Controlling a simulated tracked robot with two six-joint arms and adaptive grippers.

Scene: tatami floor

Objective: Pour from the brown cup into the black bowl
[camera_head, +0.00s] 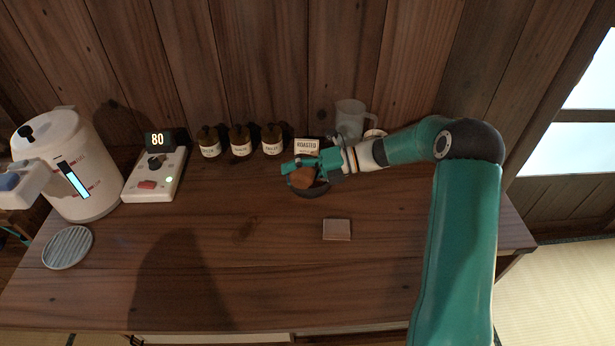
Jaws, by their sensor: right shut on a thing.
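The brown cup (302,179) is in the jaws of my right gripper (296,171), near the middle of the table. The gripper is shut on it and hides part of it. The cup looks tilted, but its mouth and contents cannot be made out. The black bowl (312,193) sits on the table directly below the cup, and only its dark front rim and side show. I cannot tell whether cup and bowl touch.
Several brown labelled jars (240,141) and a card sign (306,146) stand along the back wall. A clear jug (349,118) is behind my right arm. A white dispenser (75,165) and control box (155,174) stand left.

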